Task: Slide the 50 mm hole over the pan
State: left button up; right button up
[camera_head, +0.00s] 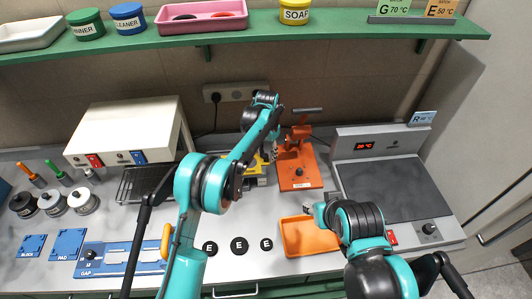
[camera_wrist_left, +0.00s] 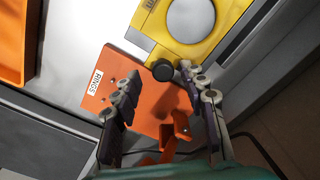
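A yellow plate (camera_wrist_left: 163,27) with a round opening (camera_wrist_left: 190,18) and a black knob (camera_wrist_left: 163,70) shows in the left wrist view. A pale surface shows through the opening; I cannot read the hole's size. In the head view the yellow plate (camera_head: 262,160) is partly hidden behind my left arm. My left gripper (camera_wrist_left: 158,78) is open, with the knob near and roughly between its fingertips; I see no contact. A pan is not clearly seen.
An orange press (camera_head: 297,172) stands right of the yellow plate; its base is labelled RINGS. A hot plate (camera_head: 382,188) stands further right. An orange tray (camera_head: 305,240) and several black discs lie in front. A white oven (camera_head: 125,130) and a wire rack (camera_head: 140,185) are at left.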

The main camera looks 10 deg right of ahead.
pick_arm(q)
jog(key=shift+a, duration=0.1)
jog(key=shift+r, duration=0.2)
notch_tip(320, 180, up, 12)
jog(key=shift+f, duration=0.2)
dwell(0.4)
jog(key=s+a+r+n+t+b, duration=0.35)
jog(key=s+a+b, duration=0.55)
jog(key=s+a, duration=0.6)
jog(key=s+a+f+n+t+b, duration=0.2)
jog(key=s+a+f, duration=0.3)
jog(key=s+f, duration=0.3)
jog(key=s+a+f+n+t+b, duration=0.1)
jog(key=s+a+f+n+b, duration=0.2)
jog(key=s+a+f+b, duration=0.2)
jog(key=s+f, duration=0.3)
jog(key=s, duration=0.2)
jog(key=shift+s+a+t, duration=0.25)
jog(key=shift+a+t, duration=0.05)
jog(key=shift+t, duration=0.05)
